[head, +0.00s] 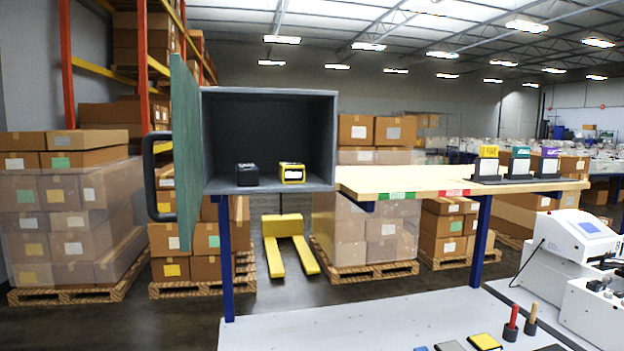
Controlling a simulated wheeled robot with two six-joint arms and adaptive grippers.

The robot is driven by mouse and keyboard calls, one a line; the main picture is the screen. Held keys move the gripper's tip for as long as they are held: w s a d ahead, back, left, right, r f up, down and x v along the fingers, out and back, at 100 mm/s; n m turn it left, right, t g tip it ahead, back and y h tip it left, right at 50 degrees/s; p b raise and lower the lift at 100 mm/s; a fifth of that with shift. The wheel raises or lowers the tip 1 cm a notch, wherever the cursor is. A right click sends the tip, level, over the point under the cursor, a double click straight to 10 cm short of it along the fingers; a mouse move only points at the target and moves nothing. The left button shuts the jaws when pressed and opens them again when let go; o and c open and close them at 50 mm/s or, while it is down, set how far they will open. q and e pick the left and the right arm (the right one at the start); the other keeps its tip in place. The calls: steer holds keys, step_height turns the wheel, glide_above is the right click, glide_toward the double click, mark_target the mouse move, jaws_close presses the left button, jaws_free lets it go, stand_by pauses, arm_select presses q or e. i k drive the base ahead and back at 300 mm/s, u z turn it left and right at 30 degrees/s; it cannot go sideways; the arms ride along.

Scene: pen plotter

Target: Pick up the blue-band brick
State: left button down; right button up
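I see no brick with a clear blue band. Two small blocks stand in an open grey cabinet (327,125): a dark block (248,175), whose band colour I cannot make out, and a black block with yellow edges and a pale front (292,173). They stand apart near the cabinet's front edge. The green cabinet door (186,150) is swung open at the left, its dark handle (152,178) facing left. Neither of my grippers is in view.
A wooden shelf (400,178) with green and red labels adjoins the cabinet. Yellow, teal and purple-topped holders (520,165) stand at its right. Below, a pale bench (330,333) holds a yellow pad (485,341), two handled tools (512,322) and a white machine (575,245).

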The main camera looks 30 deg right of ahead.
mark_target(247, 174)
steer(key=z, duration=0.65)
steer(key=i, duration=1)
steer(key=z, duration=0.05)
steer(key=k, duration=0.25)
steer(key=z, duration=0.55)
